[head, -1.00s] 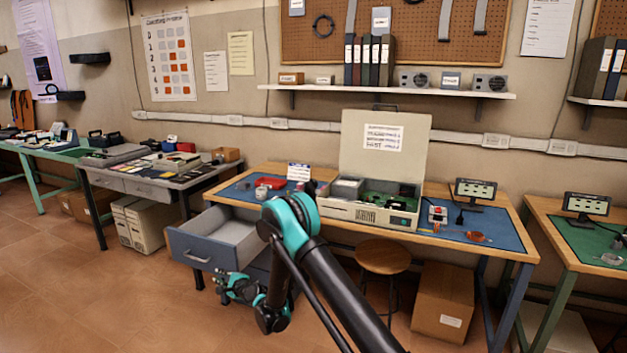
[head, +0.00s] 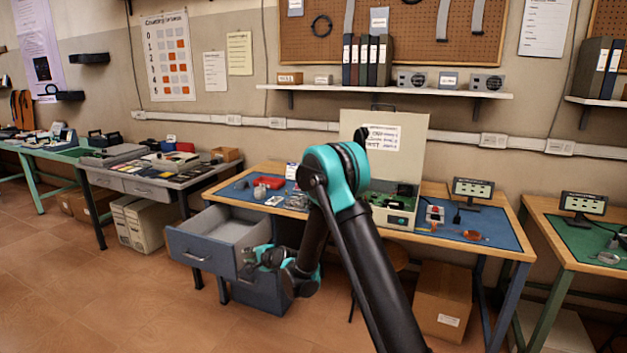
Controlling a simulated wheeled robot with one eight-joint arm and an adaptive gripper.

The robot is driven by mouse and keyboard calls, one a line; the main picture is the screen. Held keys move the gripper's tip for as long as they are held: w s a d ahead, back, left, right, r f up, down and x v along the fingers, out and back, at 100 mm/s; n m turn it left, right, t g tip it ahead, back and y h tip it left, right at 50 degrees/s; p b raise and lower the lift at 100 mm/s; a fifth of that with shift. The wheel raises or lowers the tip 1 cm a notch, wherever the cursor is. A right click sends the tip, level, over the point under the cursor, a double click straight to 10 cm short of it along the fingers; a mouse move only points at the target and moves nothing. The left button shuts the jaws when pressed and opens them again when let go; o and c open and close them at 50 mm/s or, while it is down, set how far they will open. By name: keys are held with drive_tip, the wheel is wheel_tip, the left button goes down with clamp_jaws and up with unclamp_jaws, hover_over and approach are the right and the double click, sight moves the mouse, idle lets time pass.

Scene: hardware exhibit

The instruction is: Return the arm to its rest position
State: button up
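My arm crosses the middle of the head view, black with teal joints. Its elbow stands high, in front of the workbench (head: 490,252) and its open case (head: 410,134). The forearm bends down to my gripper (head: 250,258), which is small and dark beside the open, empty-looking blue-grey drawer (head: 222,236). The fingers are too small and too mixed with the teal wrist to tell whether they are open or shut. I see no object clearly held. The elbow hides part of the case, and the arm hides most of the stool (head: 398,256).
A cardboard box (head: 442,300) stands under the bench at right. A red object (head: 268,182) lies on the blue mat. A second bench (head: 570,205) is at far right, another bench (head: 150,180) at left. The tiled floor at front left is clear.

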drive_tip(key=s+d+r+n+g+h, duration=0.1)
drive_tip(key=s+d+r+n+h, duration=0.2)
drive_tip(key=d, duration=0.5)
drive_tip(key=s+d+r+n, duration=0.1)
drive_tip(key=s+d+r, duration=0.1)
drive_tip(key=s+d, duration=0.5)
drive_tip(key=s+d+r+n+g+h, duration=0.1)
drive_tip(key=s+d+r+n+h, duration=0.15)
drive_tip(key=d, duration=0.65)
drive_tip(key=s+d+f+n+g+h, duration=0.1)
drive_tip(key=s+d+n+h, duration=0.1)
drive_tip(key=s+d, duration=0.7)
drive_tip(key=s+d+f+n+g+h, duration=0.1)
drive_tip(key=s+d+f+g+h, duration=0.1)
drive_tip(key=s+d, duration=0.8)
drive_tip(key=s, duration=0.6)
drive_tip(key=shift+s+d+f+n, duration=0.15)
drive_tip(key=shift+s+f+n, duration=0.1)
drive_tip(key=shift+n, duration=0.1)
